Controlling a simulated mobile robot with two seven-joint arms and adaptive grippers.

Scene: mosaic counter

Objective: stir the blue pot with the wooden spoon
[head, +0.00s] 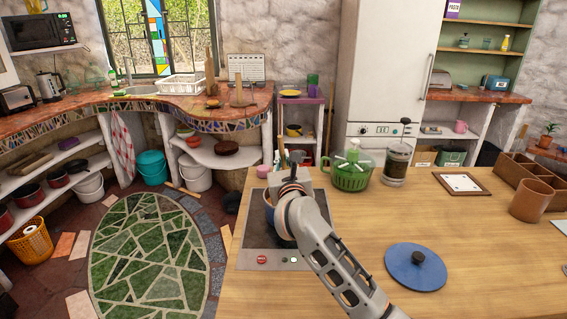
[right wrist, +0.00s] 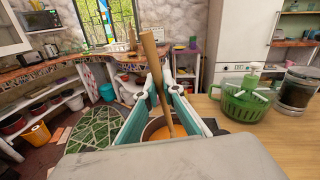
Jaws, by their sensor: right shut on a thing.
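The blue pot (head: 269,210) stands on the dark cooktop at the counter's left end, mostly hidden behind my right arm. In the right wrist view the pot (right wrist: 150,127) holds orange contents. My right gripper (head: 290,188) is over the pot. In the right wrist view the right gripper (right wrist: 158,88) is shut on the wooden spoon (right wrist: 150,52), between its teal finger pads. The spoon is slightly tilted, and its lower end reaches down into the orange contents. My left gripper is not in view.
A blue lid (head: 415,268) lies on the wooden counter right of my arm. A green spinner bowl (head: 350,174) and a French press (head: 397,160) stand behind. The cooktop (head: 262,242) has knobs at its front. The counter between the lid and the framed sheet (head: 461,182) is clear.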

